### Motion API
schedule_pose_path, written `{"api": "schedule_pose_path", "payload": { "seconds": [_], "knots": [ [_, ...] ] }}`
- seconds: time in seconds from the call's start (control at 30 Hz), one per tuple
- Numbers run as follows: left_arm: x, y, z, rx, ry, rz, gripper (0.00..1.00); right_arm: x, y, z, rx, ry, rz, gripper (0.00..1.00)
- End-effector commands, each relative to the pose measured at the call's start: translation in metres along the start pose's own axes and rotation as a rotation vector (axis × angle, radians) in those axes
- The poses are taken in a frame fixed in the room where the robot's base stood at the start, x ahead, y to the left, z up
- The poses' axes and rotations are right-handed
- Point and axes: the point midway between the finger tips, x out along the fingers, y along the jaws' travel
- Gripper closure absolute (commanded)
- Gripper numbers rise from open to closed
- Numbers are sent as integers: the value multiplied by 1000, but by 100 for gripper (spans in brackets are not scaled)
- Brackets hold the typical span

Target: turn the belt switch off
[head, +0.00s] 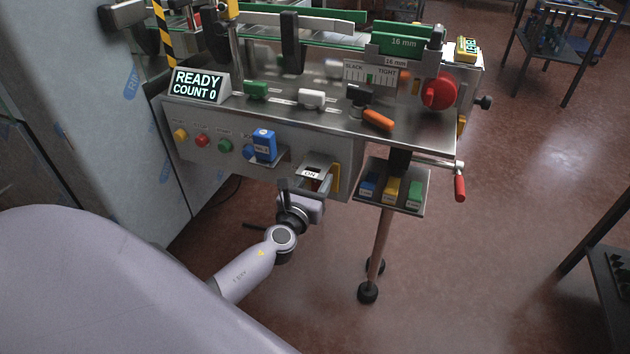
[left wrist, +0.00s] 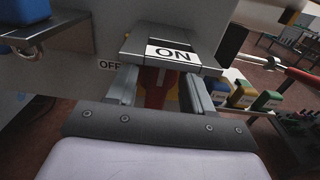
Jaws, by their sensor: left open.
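The belt switch (head: 313,183) is on the front panel of the machine, under a small hood with a white ON label (head: 310,173). In the left wrist view the ON label (left wrist: 172,54) is on top of the hood, and an OFF label (left wrist: 109,65) is on the panel to its left. A red part of the switch (left wrist: 155,90) shows below the hood, between the fingers. My left gripper (head: 305,190) is open, with its fingers (left wrist: 157,92) on either side of the red part. I cannot tell whether they touch it. My right gripper is not in view.
Yellow, red and green buttons (head: 202,140) and a blue box (head: 264,145) are left of the switch. A shelf of small coloured boxes (head: 391,192) is close on its right. A crank with a red handle (head: 460,188) sticks out farther right. The display (head: 198,85) reads READY COUNT 0.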

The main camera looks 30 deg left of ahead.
Motion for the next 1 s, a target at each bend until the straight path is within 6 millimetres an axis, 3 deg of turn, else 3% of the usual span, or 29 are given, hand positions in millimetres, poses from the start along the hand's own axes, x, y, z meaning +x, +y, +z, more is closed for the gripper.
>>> {"api": "schedule_pose_path", "payload": {
  "seconds": [0.3,0.37,0.47,0.5,1.0],
  "knots": [
    [3,0,0,0,1,0,49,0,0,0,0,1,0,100],
    [2,0,0,0,1,0,65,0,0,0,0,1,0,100],
    [2,0,0,0,1,0,98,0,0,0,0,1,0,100],
    [2,0,0,0,1,0,100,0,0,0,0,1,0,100],
    [2,2,-2,-127,0,0,100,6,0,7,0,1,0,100]
  ]
}}
